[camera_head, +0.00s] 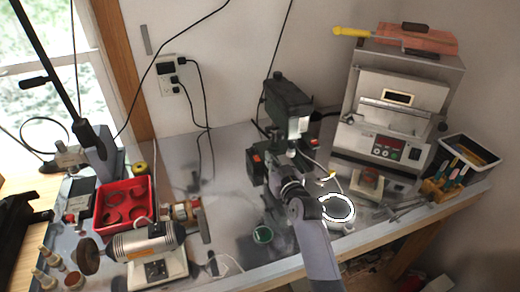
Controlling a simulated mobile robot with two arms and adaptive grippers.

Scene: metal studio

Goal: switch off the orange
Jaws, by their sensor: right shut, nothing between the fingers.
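A dark upright machine (288,100) stands on the bench in the middle of the head view. It has a small orange patch (256,158) on its left side and another orange-red patch (314,141) on its right. I cannot tell which part is a switch. My right arm rises from the bottom edge, and my right gripper (289,165) is in front of the machine's lower part. The gripper is shut and empty. It is dark against the dark machine, so I cannot tell whether it touches it. My left gripper is not in view.
A grey furnace-like unit (405,78) with red and green buttons stands at the right, with a yellow-handled tool on top. A white ring (337,208) is right of my arm. A red tray (124,208) and a polishing motor (148,242) are at the left.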

